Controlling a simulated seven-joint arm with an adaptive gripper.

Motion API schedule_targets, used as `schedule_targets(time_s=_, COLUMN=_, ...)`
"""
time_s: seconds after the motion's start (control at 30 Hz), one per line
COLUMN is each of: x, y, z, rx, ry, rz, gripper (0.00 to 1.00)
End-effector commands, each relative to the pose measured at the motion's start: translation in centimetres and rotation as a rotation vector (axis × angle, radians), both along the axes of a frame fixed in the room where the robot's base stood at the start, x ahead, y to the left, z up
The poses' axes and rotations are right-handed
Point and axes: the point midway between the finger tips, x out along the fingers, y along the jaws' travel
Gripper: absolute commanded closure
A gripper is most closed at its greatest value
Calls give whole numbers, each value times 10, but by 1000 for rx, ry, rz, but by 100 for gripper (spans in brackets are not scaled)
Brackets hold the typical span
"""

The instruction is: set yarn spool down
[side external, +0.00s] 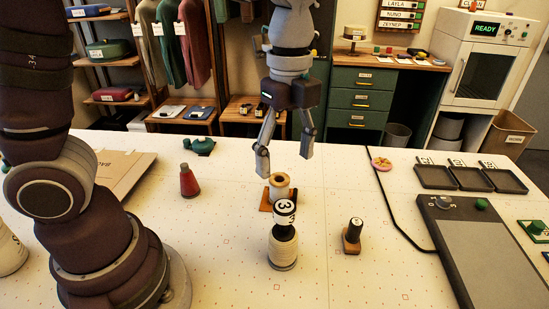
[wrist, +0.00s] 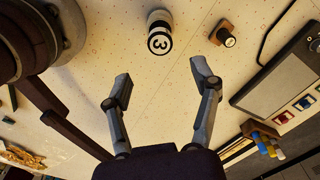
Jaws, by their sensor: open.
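A tan yarn spool (side external: 279,187) stands upright on a small brown square base (side external: 265,207) in the side view. My gripper (side external: 284,158) is open and empty, pointing down with its fingertips apart above or just behind the spool. I cannot tell the exact distance. In the wrist view my two fingers (wrist: 160,74) are spread with bare table between them. The spool cannot be made out in that view. A cream ribbed cone with a black-and-white cap marked 3 (side external: 283,236) stands in front of the spool; its cap also shows in the wrist view (wrist: 159,42).
A dark peg on a wooden block (side external: 352,236) stands to the right. A red cone (side external: 188,181) and a green item (side external: 200,147) are at the left. A black cable (side external: 393,215), dark trays (side external: 436,178) and a grey panel (side external: 470,250) lie at the right.

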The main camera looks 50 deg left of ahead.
Motion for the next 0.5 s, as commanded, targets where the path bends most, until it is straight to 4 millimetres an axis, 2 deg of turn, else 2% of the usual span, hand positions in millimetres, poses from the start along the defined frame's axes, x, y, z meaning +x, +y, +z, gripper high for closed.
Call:
schedule_targets(time_s=0.1, x=-1, y=2, z=12, rx=-2, ry=-9, rz=26, gripper=39)
schedule_targets(time_s=0.17, x=-5, y=8, z=17, rx=-10, ry=-41, rz=123, gripper=39)
schedule_targets(time_s=0.27, x=-19, y=28, z=26, rx=-54, ry=-139, rz=460, gripper=39)
schedule_targets(time_s=0.33, x=-32, y=42, z=28, rx=-112, ry=-218, rz=750, gripper=39)
schedule_targets(time_s=0.4, x=-44, y=54, z=27, rx=-185, ry=-285, rz=1028, gripper=39)
schedule_targets(time_s=0.5, x=-58, y=66, z=22, rx=-292, ry=-352, rz=1344, gripper=39)
